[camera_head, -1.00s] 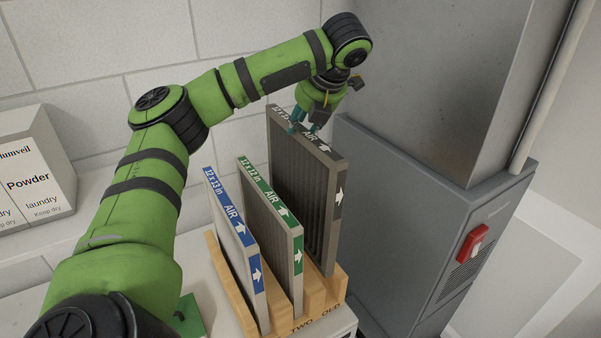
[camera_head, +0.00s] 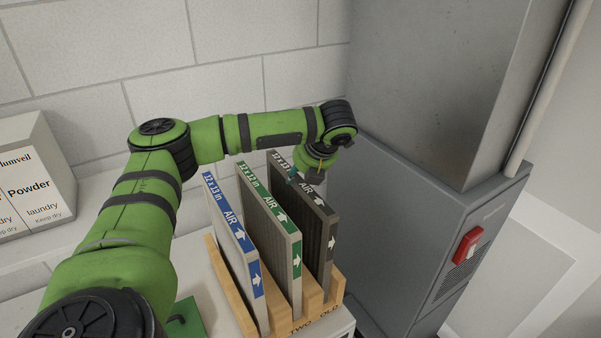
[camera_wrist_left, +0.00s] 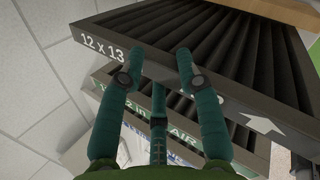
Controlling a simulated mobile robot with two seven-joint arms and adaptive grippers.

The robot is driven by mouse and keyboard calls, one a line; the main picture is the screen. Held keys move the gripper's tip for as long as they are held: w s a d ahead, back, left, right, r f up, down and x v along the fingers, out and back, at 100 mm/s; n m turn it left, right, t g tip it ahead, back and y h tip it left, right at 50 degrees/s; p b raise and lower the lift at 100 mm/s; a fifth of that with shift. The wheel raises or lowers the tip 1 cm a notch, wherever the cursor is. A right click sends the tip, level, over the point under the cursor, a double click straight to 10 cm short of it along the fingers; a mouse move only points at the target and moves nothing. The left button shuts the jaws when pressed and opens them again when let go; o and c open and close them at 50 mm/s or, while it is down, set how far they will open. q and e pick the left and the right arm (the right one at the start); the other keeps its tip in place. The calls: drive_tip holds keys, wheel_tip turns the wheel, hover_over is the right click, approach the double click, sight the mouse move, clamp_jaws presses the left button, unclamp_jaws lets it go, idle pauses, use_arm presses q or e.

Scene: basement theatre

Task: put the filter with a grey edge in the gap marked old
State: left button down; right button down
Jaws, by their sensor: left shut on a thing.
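The filter with a grey edge (camera_head: 332,238) stands upright at the right of the wooden rack (camera_head: 336,292), above the word OLD on its front. Its lower end is down between the rack's wooden parts; its very bottom is hidden. My left gripper (camera_head: 297,177) is shut on its top edge. In the left wrist view the teal fingers (camera_wrist_left: 156,72) straddle the dark edge of the grey filter (camera_wrist_left: 222,98), by the printed 12 x 13. My right gripper is in neither view.
A green-edged filter (camera_head: 298,262) and a blue-edged filter (camera_head: 257,282) stand to the left in the same rack. A grey furnace cabinet (camera_head: 400,235) with a red switch (camera_head: 468,245) is close on the right. A laundry powder box (camera_head: 30,185) stands at far left.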

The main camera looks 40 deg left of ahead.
use_arm(q)
drive_tip(key=c, duration=0.8)
unclamp_jaws()
drive_tip(key=shift+c, duration=0.2)
drive_tip(key=shift+r, duration=0.1)
drive_tip(key=shift+d+r, duration=0.2)
drive_tip(key=shift+d, duration=0.05)
drive_tip(key=b+v, duration=0.2)
drive_tip(key=v, duration=0.3)
drive_tip(key=shift+d+r+b, duration=0.1)
drive_tip(key=shift+b, duration=0.2)
drive_tip(key=p+v, duration=0.1)
drive_tip(key=v, duration=0.5)
